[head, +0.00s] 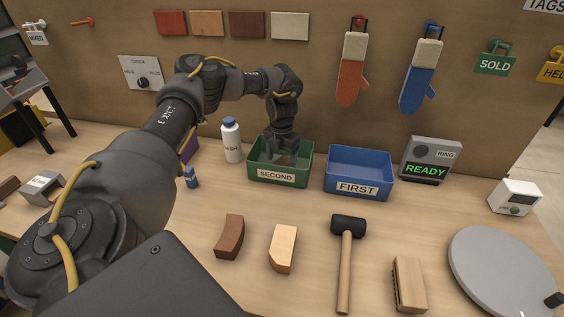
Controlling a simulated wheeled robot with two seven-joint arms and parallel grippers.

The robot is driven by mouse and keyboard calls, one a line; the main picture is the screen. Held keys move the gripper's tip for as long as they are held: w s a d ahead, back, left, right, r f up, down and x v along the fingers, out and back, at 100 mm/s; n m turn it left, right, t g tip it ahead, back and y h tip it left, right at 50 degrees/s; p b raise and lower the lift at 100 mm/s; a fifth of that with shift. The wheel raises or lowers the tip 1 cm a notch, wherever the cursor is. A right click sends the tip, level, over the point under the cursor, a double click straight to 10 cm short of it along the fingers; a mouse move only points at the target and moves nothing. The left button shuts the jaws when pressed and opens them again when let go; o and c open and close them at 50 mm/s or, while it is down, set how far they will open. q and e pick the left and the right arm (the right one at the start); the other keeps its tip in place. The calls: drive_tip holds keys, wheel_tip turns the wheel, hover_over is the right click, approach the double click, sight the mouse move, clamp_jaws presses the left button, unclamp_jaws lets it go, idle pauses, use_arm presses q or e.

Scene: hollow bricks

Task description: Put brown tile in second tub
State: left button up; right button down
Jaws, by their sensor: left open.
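The green tub (258,172) labelled SECOND stands at the back of the bench, left of the blue tub (376,158) labelled FIRST. My left gripper (284,156) points down into the green tub and is open. A small brownish patch shows by its fingers inside the tub; the fingers and tub wall hide most of it, so I cannot tell its shape or whether it touches the fingers. A brown curved piece (229,237) lies on the bench in front, with a light tan piece (283,249) to its right. My right gripper is not in view.
A white bottle (232,142) stands just left of the green tub. A mallet (346,262), a brush (409,285) and a grey round plate (502,272) lie in front at right. A READY box (429,159) stands right of the blue tub. The back board rises close behind the tubs.

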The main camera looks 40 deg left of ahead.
use_arm(q)
wheel_tip(320, 180, up, 11)
drive_tip(key=shift+f, duration=0.15)
idle(0.6)
